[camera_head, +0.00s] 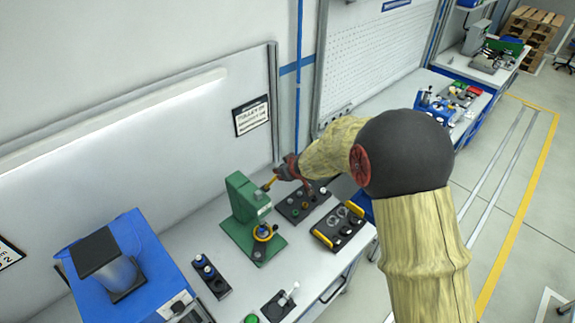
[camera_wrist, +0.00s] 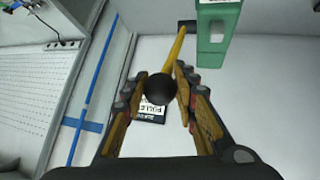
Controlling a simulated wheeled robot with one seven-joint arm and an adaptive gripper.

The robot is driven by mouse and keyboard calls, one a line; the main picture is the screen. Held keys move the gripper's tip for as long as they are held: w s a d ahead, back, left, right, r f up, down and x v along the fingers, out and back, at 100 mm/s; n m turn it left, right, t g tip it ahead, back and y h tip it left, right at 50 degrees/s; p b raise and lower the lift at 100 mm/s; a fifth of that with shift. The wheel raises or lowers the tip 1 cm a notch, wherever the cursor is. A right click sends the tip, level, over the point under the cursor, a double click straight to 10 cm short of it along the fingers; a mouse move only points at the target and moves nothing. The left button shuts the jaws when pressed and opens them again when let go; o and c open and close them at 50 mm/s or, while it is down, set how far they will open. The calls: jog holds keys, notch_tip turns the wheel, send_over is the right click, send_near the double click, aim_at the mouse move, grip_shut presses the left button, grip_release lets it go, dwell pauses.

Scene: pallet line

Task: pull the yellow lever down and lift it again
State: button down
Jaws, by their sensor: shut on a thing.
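The green press (camera_head: 240,197) stands on the white table, and its upper part (camera_wrist: 219,40) shows at the top of the wrist view. The yellow lever (camera_head: 270,183) sticks out from the press's top toward my gripper, angled upward. In the wrist view the yellow lever (camera_wrist: 175,48) ends in a black ball knob (camera_wrist: 161,89). My gripper (camera_head: 285,170) is at the lever's outer end. In the wrist view my gripper (camera_wrist: 161,82) has its fingers on either side of the knob, shut on it. In the head view the knob is hidden by the gripper.
A dark tray with round parts (camera_head: 302,204) and a black tray with yellow handles (camera_head: 338,228) lie right of the press. A blue box (camera_head: 150,260) is at left. The wall is behind.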

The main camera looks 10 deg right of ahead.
jog(key=shift+w+a+r, duration=0.15)
jog(key=shift+w+r, duration=0.15)
jog(key=shift+r, duration=0.15)
jog(key=c, duration=1.8)
grip_release()
jog(key=o, duration=0.4)
jog(key=shift+s+f, duration=0.1)
jog(key=shift+f, duration=0.2)
jog(key=v, duration=1.2)
